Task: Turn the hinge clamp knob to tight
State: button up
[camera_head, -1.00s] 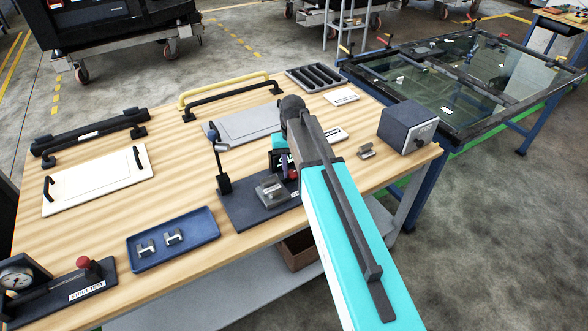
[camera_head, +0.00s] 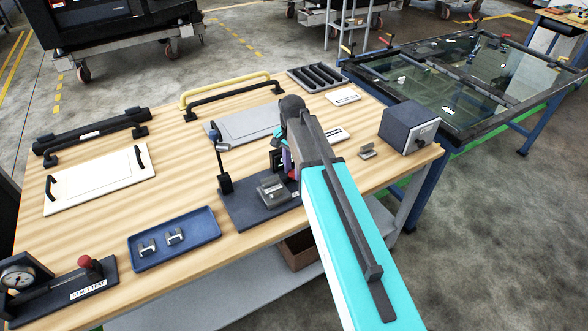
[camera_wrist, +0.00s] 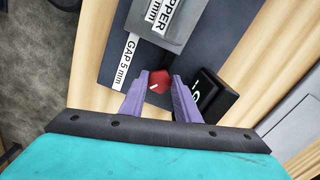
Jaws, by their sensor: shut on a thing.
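The red clamp knob (camera_wrist: 159,82) sits between the fingertips of my gripper (camera_wrist: 160,86) in the wrist view. It has a small white line mark on its top. My gripper is shut on it, with a purple finger on each side. In the head view, the knob is mostly hidden behind my arm. The hinge clamp fixture has a dark base plate (camera_head: 240,207) carrying a grey metal block (camera_head: 273,188). In the wrist view, labels near the block read "GAP 5 mm" and partly "PPER mm".
A small black box with a lit display (camera_wrist: 214,95) stands close right of my fingers. A blue tray (camera_head: 198,248) with metal pieces lies left of the fixture. A dark grey box (camera_head: 405,128) stands at the table's right end.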

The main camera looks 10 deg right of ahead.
aim_at(292, 172)
jog(key=m, duration=0.5)
jog(key=shift+w+r, duration=0.1)
jog(key=shift+w, duration=0.2)
jog(key=m, duration=0.5)
jog(key=shift+w+m, duration=0.1)
jog(key=shift+m, duration=0.3)
jog(key=o, duration=1)
jog(key=shift+o, duration=0.2)
notch_tip(292, 172, up, 14)
jog(key=b, duration=0.2)
jog(key=shift+b, duration=0.35)
